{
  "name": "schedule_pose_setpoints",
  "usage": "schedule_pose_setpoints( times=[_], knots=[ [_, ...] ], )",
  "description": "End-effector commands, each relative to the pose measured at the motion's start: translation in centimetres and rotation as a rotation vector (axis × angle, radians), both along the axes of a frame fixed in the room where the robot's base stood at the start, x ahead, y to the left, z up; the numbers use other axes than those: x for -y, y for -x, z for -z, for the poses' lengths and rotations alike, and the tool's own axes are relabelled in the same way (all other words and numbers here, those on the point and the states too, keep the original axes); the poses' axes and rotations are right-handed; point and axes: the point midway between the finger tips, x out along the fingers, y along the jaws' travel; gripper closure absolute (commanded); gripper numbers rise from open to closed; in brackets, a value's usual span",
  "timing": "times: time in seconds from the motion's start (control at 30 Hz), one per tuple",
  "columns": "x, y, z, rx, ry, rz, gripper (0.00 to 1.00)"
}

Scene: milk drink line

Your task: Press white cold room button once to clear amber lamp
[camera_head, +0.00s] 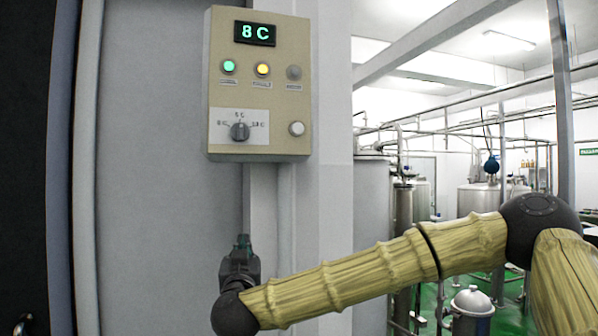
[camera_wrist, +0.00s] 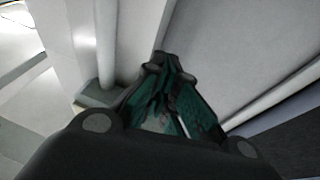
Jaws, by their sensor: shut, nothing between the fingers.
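The beige control box (camera_head: 218,120) hangs on the grey wall in the head view. Its display (camera_head: 255,33) reads 8 C. Below it are a lit green lamp (camera_head: 229,66), a lit amber lamp (camera_head: 263,69) and an unlit grey lamp (camera_head: 294,72). A black dial (camera_head: 239,131) sits on a white plate at lower left. The white button (camera_head: 296,128) is at lower right. My gripper (camera_head: 242,240) is shut and empty, below the box and left of the button, clear of both. The wrist view shows its closed fingers (camera_wrist: 160,60) but neither box nor button.
A pale vertical post (camera_head: 330,200) runs beside and below the box. Steel tanks (camera_head: 372,195) and pipes stand in the room at right, over a green floor. A dark door edge with a handle (camera_head: 22,325) is at far left.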

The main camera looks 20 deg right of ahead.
Motion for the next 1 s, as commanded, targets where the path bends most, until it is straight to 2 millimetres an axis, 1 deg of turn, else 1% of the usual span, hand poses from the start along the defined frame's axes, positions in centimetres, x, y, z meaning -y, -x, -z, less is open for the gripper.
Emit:
schedule_pose_setpoints(
  times=[0.03, 0.07, 0.1, 0.17, 0.2, 0.27, 0.3, 0.37, 0.4, 0.5, 0.6, 0.7, 0.83, 1.0],
  knots=[
    [0.8, 0.3, -2.7, 0.03, -0.01, 0.026, 1.0],
    [1.3, 0.6, -4.2, 0.046, -0.012, 0.042, 1.0],
    [2.1, 0.9, -6.2, 0.069, -0.018, 0.066, 1.0],
    [3.1, 1.5, -9.1, 0.099, -0.027, 0.098, 1.0],
    [3.9, 2.0, -11.0, 0.118, -0.032, 0.122, 1.0],
    [5.1, 2.9, -13.9, 0.148, -0.043, 0.158, 1.0],
    [6.0, 3.5, -15.7, 0.165, -0.05, 0.181, 1.0],
    [7.2, 4.5, -18.4, 0.19, -0.062, 0.216, 1.0],
    [8.1, 5.2, -20.1, 0.204, -0.072, 0.238, 1.0],
    [10.1, 7.0, -23.9, 0.235, -0.092, 0.291, 1.0],
    [11.8, 8.6, -26.7, 0.257, -0.109, 0.333, 1.0],
    [13.0, 9.8, -28.7, 0.271, -0.122, 0.362, 1.0],
    [13.9, 10.6, -29.9, 0.28, -0.132, 0.382, 1.0],
    [14.0, 10.8, -30.2, 0.281, -0.133, 0.386, 1.0]
  ],
)
